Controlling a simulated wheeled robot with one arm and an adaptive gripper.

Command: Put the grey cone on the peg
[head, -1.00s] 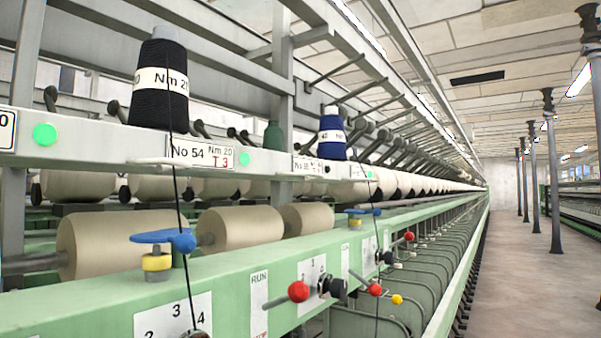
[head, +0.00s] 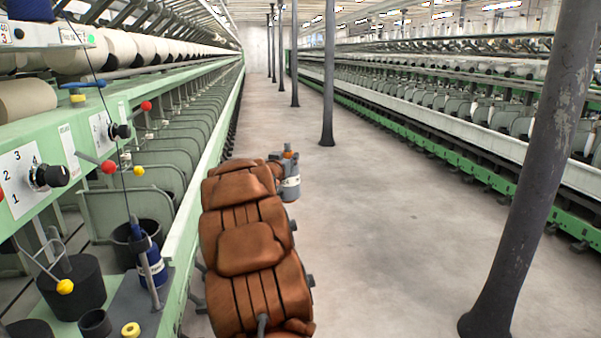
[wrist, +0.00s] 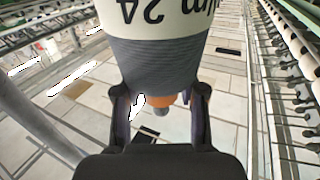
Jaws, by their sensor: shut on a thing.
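The grey cone (head: 290,186) with a white label hangs in the head view at the end of my arm, over the aisle floor. In the wrist view the cone (wrist: 162,62) fills the space between the fingers of my gripper (wrist: 160,104), which is shut on it. Its label reads upside down there. An orange part shows at the cone's end. My gripper (head: 285,160) is small and partly hidden in the head view. The peg for the cone cannot be picked out in these views.
The green spinning frame (head: 150,120) runs along the left. A blue cone (head: 151,262) stands low at its near end, beside a black can (head: 75,290). Grey columns (head: 328,75) stand in the aisle, one close at right (head: 535,170). The aisle floor (head: 400,230) is clear.

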